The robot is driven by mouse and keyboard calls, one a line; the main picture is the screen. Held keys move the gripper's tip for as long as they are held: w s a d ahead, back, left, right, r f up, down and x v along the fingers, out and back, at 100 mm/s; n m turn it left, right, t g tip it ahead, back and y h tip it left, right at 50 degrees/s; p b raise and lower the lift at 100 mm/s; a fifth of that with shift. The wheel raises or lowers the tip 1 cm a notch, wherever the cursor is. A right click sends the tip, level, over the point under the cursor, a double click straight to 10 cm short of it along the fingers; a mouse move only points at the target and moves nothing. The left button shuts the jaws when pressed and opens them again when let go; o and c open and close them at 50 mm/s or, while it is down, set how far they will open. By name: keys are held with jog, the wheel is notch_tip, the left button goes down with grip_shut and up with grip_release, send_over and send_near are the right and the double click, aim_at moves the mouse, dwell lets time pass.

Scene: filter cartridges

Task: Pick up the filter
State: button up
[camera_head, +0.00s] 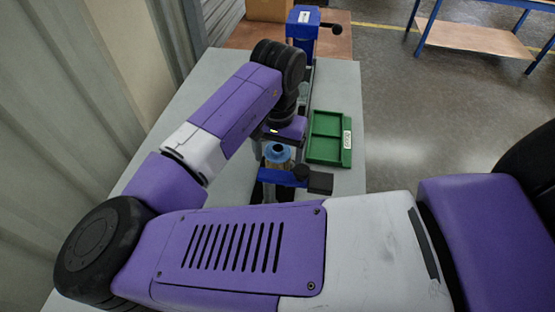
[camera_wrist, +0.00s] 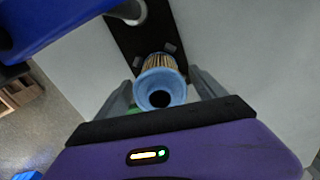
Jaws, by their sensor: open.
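The filter shows in the wrist view (camera_wrist: 162,77) with a light blue end ring around a dark hole and a tan pleated body. Its blue ring also shows in the head view (camera_head: 278,153), just behind a blue fixture (camera_head: 282,175). My gripper (camera_wrist: 160,88) is open, with one grey finger on each side of the filter's blue ring. I cannot tell whether either finger touches it. In the head view, my arm hides most of the fingers, and the fixture hides the filter's lower body.
A green divided tray (camera_head: 347,143) with a label lies on the grey table (camera_head: 345,88), right of the filter. A blue device (camera_head: 303,24) with a black handle stands at the far end, near a cardboard box (camera_head: 269,10). The blue part (camera_wrist: 50,25) hangs close at the wrist view's upper left.

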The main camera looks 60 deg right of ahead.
jog(key=shift+f, duration=0.9)
jog(key=shift+c, duration=0.2)
jog(key=c, duration=1.4)
jog(key=shift+r, duration=0.1)
